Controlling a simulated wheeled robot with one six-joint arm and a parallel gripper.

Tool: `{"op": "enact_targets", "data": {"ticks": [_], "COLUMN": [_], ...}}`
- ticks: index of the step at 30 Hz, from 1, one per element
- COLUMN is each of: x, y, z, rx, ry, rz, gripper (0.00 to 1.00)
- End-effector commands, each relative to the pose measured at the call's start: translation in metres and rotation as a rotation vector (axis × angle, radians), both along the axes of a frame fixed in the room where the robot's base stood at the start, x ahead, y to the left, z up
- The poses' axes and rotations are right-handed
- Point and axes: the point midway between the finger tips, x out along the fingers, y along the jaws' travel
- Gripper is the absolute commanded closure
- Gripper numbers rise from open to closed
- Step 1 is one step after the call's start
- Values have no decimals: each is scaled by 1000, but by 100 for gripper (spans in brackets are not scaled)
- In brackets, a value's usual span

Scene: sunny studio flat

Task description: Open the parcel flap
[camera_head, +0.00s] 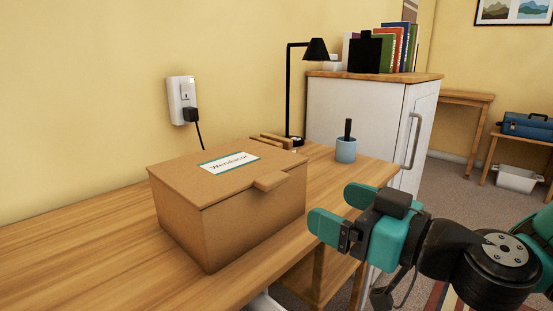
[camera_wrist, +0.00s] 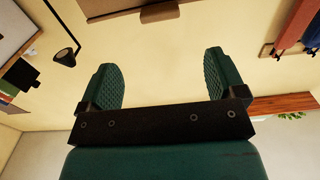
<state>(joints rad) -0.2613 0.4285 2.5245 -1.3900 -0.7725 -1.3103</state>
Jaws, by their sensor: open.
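The parcel (camera_head: 220,215) is a brown cardboard box on the wooden desk, with its flap (camera_head: 190,178) lying shut on top. The flap carries a white and teal label (camera_head: 230,163) and a tab (camera_head: 270,181) that sticks out over the front edge. My gripper (camera_head: 318,228) is right of the parcel, apart from it, past the desk's front edge. In the wrist view my gripper (camera_wrist: 165,82) has its two green fingers spread with nothing between them. Part of the parcel (camera_wrist: 110,8) and its tab (camera_wrist: 160,12) show at the top of that view, beyond the fingertips.
The wooden desk (camera_head: 80,245) has bare room left of the parcel. A blue cup (camera_head: 346,150) with a dark item in it and a black lamp (camera_head: 316,49) stand behind. A white cabinet (camera_head: 350,110) with books on top stands at the back right.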

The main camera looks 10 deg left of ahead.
Motion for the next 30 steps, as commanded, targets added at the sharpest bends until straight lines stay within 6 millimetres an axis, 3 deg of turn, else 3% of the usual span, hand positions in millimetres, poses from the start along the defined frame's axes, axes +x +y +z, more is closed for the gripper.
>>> {"op": "enact_targets", "data": {"ticks": [19,30], "x": [52,63], "y": [91,108], "z": [4,-2], "rx": [-4,-3], "ry": [0,2], "rz": [-1,-4], "gripper": [11,11]}}
